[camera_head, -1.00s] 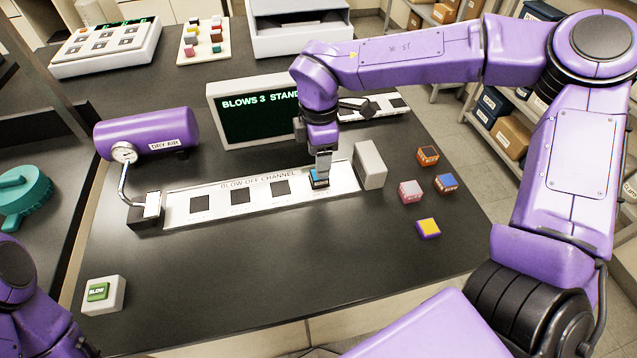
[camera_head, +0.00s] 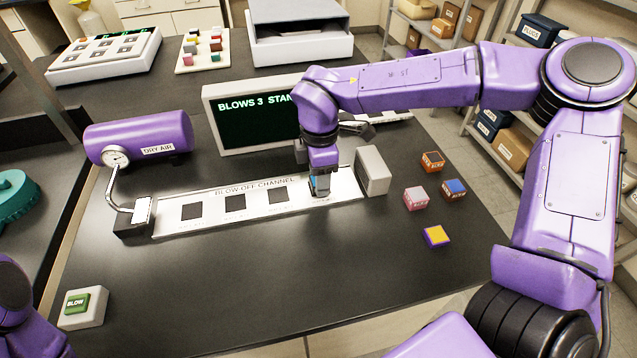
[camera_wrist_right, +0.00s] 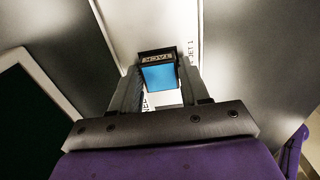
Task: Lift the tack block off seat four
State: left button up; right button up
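The tack block, dark with a blue top, is at the right-hand seat of the white blow-off channel strip (camera_head: 215,216), partly hidden by my right gripper (camera_head: 320,183). In the right wrist view the tack block (camera_wrist_right: 159,76) shows its lettered side and lies between the two fingers of my right gripper (camera_wrist_right: 160,80). The fingers are on either side of it, close to its sides. I cannot tell whether they press on it. The strip's other three seats are bare black squares. My left arm shows at the lower left edge, but its gripper is out of view.
A grey upright block (camera_head: 372,171) stands just right of the seat. Several small coloured blocks (camera_head: 436,236) lie farther right. A screen (camera_head: 255,118) stands behind the strip, a purple dry-air tank (camera_head: 140,138) at left, and a green BLOW button (camera_head: 77,303) at front left.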

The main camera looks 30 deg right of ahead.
grip_shut()
jog(key=shift+r+p, duration=0.35)
jog(key=shift+r, duration=0.3)
jog(key=shift+r+p, duration=0.65)
jog(key=shift+r, duration=0.35)
notch_tip(320, 180, up, 5)
jog(key=p, duration=0.3)
dwell(0.4)
